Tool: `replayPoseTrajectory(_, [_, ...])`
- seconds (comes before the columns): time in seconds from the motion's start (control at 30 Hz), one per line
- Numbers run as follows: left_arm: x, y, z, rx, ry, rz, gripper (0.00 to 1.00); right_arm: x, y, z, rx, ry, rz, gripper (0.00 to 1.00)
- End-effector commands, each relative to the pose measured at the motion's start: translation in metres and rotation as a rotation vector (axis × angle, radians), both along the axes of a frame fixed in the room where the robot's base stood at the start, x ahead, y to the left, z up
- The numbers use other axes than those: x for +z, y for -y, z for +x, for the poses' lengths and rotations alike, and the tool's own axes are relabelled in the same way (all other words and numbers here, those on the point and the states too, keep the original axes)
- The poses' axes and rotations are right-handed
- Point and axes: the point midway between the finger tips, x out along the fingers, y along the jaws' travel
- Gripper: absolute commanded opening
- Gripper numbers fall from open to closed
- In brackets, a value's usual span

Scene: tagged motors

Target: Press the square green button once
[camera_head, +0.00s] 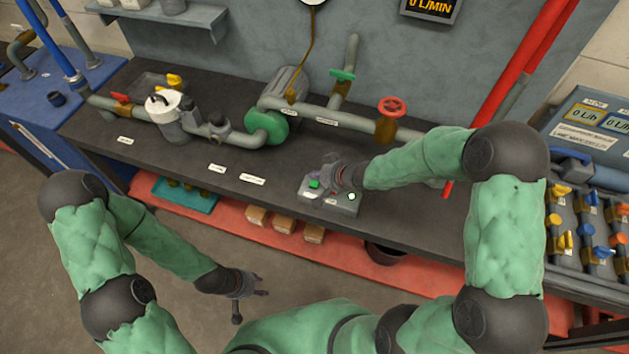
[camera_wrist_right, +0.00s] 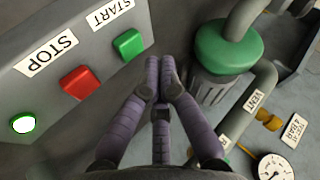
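The square green button (camera_wrist_right: 128,44) sits by the START label on a grey control box (camera_wrist_right: 45,20), beside a square red button (camera_wrist_right: 80,82) by the STOP label. In the head view the green button (camera_head: 314,183) is on the box's left part. My right gripper (camera_wrist_right: 160,68) has its purple-grey fingers drawn together, with nothing between them. Its fingertips are close to the green button, apparently apart from it. In the head view the right gripper (camera_head: 334,172) hangs over the box's back edge. My left gripper (camera_head: 252,302) is empty with spread fingers, in front of the bench.
A round green lamp (camera_wrist_right: 22,123) glows on the box. Behind the box stand a green-capped motor (camera_wrist_right: 225,50), pipes and a red valve wheel (camera_head: 392,106). A gauge (camera_wrist_right: 275,167) shows at lower right in the wrist view.

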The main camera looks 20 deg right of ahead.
Motion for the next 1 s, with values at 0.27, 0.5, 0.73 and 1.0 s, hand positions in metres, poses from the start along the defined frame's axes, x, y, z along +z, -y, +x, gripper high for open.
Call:
replayPoseTrajectory(0.27, [0.029,0.0,0.0,0.0,0.0,0.0,0.4,0.027,0.0,0.0,0.0,0.0,0.0,0.0])
replayPoseTrajectory(0.5, [0.046,0.0,0.0,0.0,0.0,0.0,0.4,0.043,0.0,0.0,0.0,0.0,0.0,0.0])
replayPoseTrajectory(0.73, [0.045,0.0,0.0,0.0,0.0,0.0,0.4,0.042,0.0,0.0,0.0,0.0,0.0,0.0])
replayPoseTrajectory(1.0, [0.045,0.0,0.0,0.0,0.0,0.0,0.4,0.042,0.0,0.0,0.0,0.0,0.0,0.0])
